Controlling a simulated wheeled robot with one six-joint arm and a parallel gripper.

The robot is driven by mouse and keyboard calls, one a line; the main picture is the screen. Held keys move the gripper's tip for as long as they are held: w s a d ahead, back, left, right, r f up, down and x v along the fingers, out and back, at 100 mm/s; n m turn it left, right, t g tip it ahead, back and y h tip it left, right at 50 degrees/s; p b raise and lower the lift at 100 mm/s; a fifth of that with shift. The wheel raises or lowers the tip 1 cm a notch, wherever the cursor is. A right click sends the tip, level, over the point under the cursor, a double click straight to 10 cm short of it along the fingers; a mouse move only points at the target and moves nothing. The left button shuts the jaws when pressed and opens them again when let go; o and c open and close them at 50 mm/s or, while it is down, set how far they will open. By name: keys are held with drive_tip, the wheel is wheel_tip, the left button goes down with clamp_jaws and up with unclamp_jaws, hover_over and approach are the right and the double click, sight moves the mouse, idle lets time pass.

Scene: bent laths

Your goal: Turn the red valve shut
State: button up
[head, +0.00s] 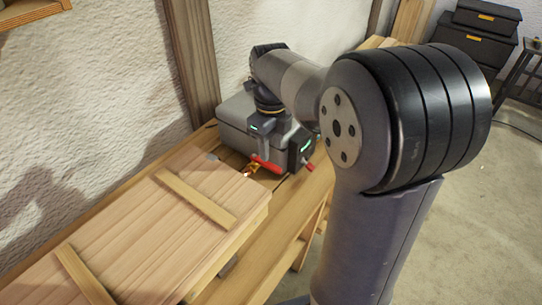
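The red valve handle (266,163) shows as a short red bar low on the workbench side, beside the grey case. A small brass-coloured part (250,170) shows just below its left end. Another small red piece (310,167) shows to the right; I cannot tell whether it belongs to the same handle. My gripper (283,158) reaches down from above, right over the red handle. Its dark body and small green lights show, but the fingertips are small and partly hidden. I cannot tell whether it touches or grips the handle.
A grey case (238,112) stands behind my gripper near the wall. A plank panel with cross battens (150,225) lies on the workbench (262,250) at the front left. A wooden post (192,60) rises at the wall.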

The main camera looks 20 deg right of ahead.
sight(271, 165)
wheel_tip(271, 165, up, 6)
drive_tip(key=shift+f, duration=0.2)
wheel_tip(271, 165, down, 11)
drive_tip(key=shift+w+d+n, duration=0.1)
drive_tip(key=shift+d+n, duration=0.15)
drive_tip(key=shift+n, duration=0.05)
drive_tip(key=shift+a+r, duration=0.1)
drive_tip(key=shift+a, duration=0.05)
idle(0.5)
idle(0.3)
